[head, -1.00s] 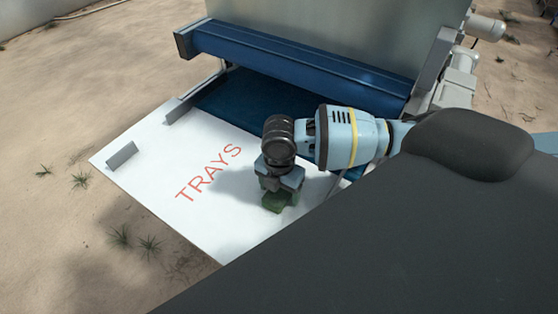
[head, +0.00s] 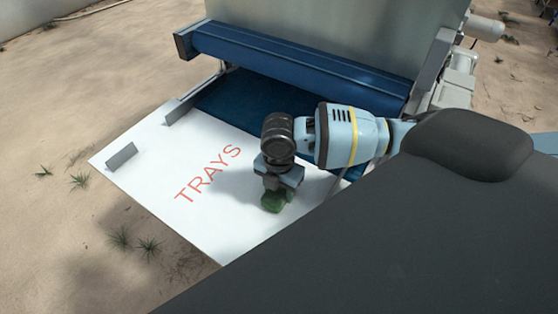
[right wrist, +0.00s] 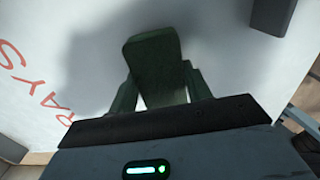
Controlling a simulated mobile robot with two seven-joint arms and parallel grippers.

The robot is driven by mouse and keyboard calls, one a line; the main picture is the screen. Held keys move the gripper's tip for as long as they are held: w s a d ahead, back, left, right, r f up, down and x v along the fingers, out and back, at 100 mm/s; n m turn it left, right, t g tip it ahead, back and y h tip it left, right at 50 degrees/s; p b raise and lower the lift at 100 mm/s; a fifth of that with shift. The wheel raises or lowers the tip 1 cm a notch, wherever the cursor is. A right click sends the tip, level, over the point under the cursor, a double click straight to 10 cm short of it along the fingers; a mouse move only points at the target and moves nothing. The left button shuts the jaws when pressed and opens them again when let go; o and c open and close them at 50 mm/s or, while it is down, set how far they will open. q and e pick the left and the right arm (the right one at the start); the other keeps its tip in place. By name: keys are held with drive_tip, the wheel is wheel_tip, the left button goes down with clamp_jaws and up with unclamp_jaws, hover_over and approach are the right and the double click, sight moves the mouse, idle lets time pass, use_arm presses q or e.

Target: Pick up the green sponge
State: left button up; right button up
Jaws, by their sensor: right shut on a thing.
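The green sponge (head: 272,204) is at the white panel marked TRAYS (head: 160,150), near its front right edge. My right gripper (head: 275,190) points down from above and is shut on the sponge. In the right wrist view the sponge (right wrist: 153,60) is an upright dark green block between the two fingers of the gripper (right wrist: 160,85). I cannot tell whether the sponge touches the panel or hangs just above it. My left gripper is out of view.
A blue roller bar (head: 300,65) and a dark blue belt (head: 240,105) of the seeder lie behind the panel. A small grey bracket (head: 121,156) stands at the panel's left edge. The panel around the red lettering is clear. Sandy ground surrounds it.

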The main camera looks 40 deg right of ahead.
sight(279, 190)
wheel_tip(279, 190, up, 9)
drive_tip(key=shift+r+p, duration=0.15)
drive_tip(key=shift+p, duration=0.15)
drive_tip(key=o, duration=0.4)
drive_tip(key=c, duration=0.3)
